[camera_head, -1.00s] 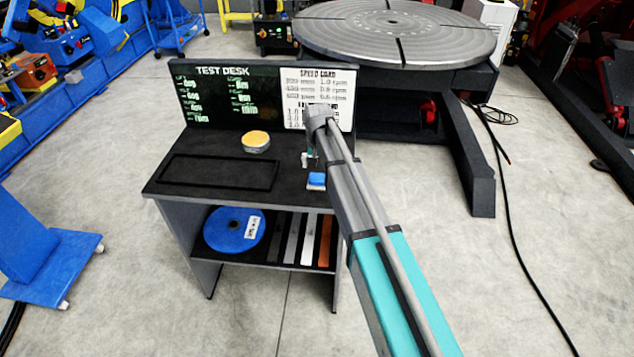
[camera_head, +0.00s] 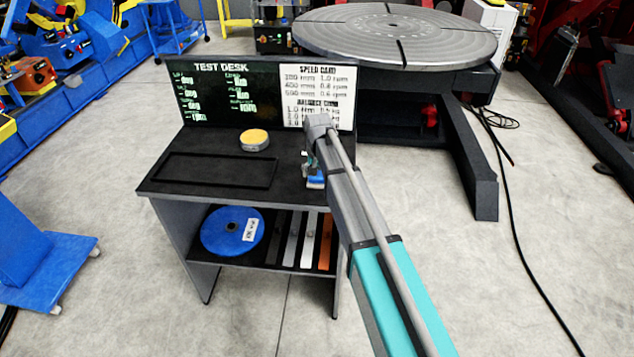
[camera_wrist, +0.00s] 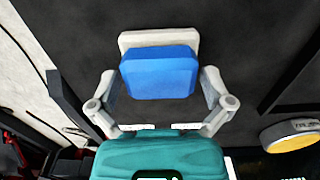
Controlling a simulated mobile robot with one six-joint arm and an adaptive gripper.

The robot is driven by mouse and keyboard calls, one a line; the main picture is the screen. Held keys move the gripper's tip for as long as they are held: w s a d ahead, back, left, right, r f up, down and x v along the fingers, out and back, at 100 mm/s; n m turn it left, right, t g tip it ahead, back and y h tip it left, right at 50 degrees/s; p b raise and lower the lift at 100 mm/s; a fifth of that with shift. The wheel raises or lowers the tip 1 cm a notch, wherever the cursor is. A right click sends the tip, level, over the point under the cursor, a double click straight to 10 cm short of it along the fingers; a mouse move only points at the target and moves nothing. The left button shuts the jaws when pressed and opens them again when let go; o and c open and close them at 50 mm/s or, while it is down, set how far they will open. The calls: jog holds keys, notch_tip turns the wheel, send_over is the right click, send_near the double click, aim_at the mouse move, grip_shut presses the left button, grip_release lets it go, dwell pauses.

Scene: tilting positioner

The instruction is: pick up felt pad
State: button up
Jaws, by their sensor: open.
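The felt pad appears to be a blue block with a pale layer or plate under it; in the head view it (camera_head: 315,182) lies on the right side of the dark desk top, partly covered by my gripper (camera_head: 312,165). In the wrist view the blue pad (camera_wrist: 160,75) sits between and slightly beyond the fingers, with its pale part (camera_wrist: 158,40) showing behind. My gripper (camera_wrist: 160,82) is open, with one pale finger on each side of the pad and a visible gap to each. I cannot tell its exact height above the desk.
A round yellow-topped tin (camera_head: 255,139) and a shallow dark tray (camera_head: 215,170) lie left on the desk (camera_head: 290,190). An upright sign board (camera_head: 215,95) stands along the back. The shelf below holds a blue disc (camera_head: 232,231) and several bars. A large round turntable (camera_head: 395,35) stands behind.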

dwell(0.5)
jog(key=c, duration=0.9)
jog(key=shift+r, duration=0.15)
notch_tip(320, 180, up, 3)
jog(key=p, duration=0.3)
jog(key=s+d+r+p, duration=0.1)
jog(key=s+r+p, duration=0.2)
jog(key=s, duration=0.1)
jog(key=s+d+r+p, duration=0.2)
jog(key=s+r+p, duration=0.1)
jog(key=s, duration=0.1)
jog(key=s+d+r+p, duration=0.1)
jog(key=s+r+p, duration=0.2)
jog(key=s+p, duration=0.1)
jog(key=shift+s+d+r, duration=0.35)
jog(key=shift+s+r, duration=0.05)
jog(key=shift+s, duration=0.2)
jog(key=o, duration=0.5)
jog(key=c, duration=0.3)
